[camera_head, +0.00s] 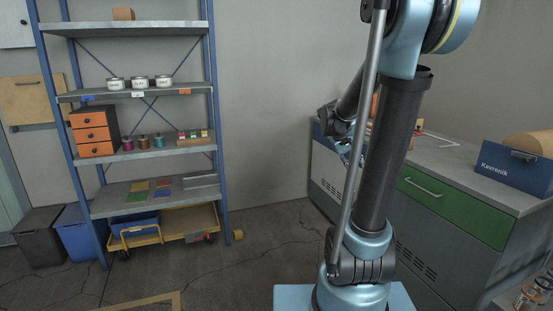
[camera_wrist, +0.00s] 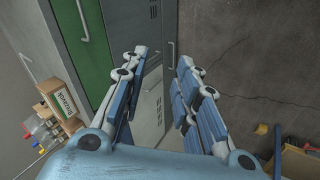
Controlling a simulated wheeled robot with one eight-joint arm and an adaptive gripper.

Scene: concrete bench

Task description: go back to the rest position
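My gripper (camera_wrist: 163,62) fills the lower middle of the wrist view. Its two blue, jointed fingers stand apart with nothing between them; grey cabinet front shows through the gap. In the head view my gripper (camera_head: 347,150) is small and partly hidden behind my own arm, near the left end of the bench. It appears to be apart from the things around it. The bench (camera_head: 450,168) has a grey top, grey doors and a green drawer (camera_head: 440,199), which also shows in the wrist view (camera_wrist: 77,45).
A blue box marked Kavrenik (camera_head: 510,169) stands on the bench at right. A metal shelf rack (camera_head: 155,97) with jars, spools and a small orange drawer unit (camera_head: 94,132) stands at left. A yellow cart (camera_head: 203,222) sits under it.

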